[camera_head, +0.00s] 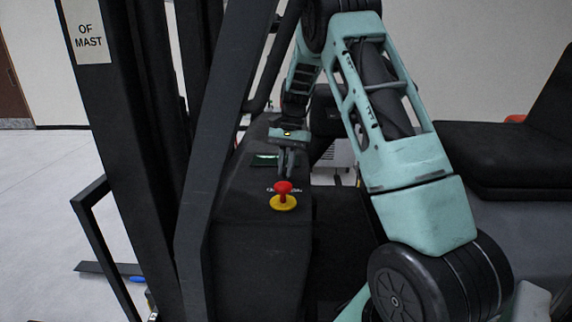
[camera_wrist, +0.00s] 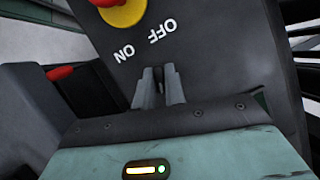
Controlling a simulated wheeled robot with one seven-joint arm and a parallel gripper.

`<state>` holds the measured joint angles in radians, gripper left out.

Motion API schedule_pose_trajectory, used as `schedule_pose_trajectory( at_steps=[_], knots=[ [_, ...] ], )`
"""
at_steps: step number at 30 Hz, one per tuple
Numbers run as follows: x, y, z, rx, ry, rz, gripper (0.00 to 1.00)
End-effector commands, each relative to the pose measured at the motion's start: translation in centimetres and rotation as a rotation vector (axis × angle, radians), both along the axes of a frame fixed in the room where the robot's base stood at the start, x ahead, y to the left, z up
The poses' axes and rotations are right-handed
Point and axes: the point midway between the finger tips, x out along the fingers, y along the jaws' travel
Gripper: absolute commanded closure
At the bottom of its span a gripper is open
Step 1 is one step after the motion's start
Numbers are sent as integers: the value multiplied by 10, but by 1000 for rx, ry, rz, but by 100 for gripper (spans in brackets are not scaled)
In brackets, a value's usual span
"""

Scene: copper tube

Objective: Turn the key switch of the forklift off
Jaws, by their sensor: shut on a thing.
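My gripper (camera_head: 287,163) reaches down from above to the top of the forklift's dark console (camera_head: 260,245), just behind the red emergency button. In the wrist view the two grey fingers of my gripper (camera_wrist: 160,77) are close together, with their tips at the panel near the printed ON and OFF labels (camera_wrist: 142,42). The labels appear upside down there. My gripper is shut on the key of the key switch. The key itself is hidden between the fingertips, so I cannot tell which way it points.
A red mushroom button on a yellow base (camera_head: 283,199) stands close in front of my fingers; its yellow base also shows in the wrist view (camera_wrist: 124,13). A dark mast post (camera_head: 135,180) rises to the left. A black seat (camera_head: 490,155) is at the right.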

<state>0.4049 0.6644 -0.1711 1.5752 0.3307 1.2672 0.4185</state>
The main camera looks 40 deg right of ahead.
Motion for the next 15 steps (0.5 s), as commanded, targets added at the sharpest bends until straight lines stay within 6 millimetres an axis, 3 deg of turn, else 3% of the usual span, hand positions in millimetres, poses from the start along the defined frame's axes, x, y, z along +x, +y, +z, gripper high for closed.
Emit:
schedule_pose_trajectory(
  at_steps=[15],
  knots=[
    [2, 0, 2, -2, -4, 276, 100]
  ],
)
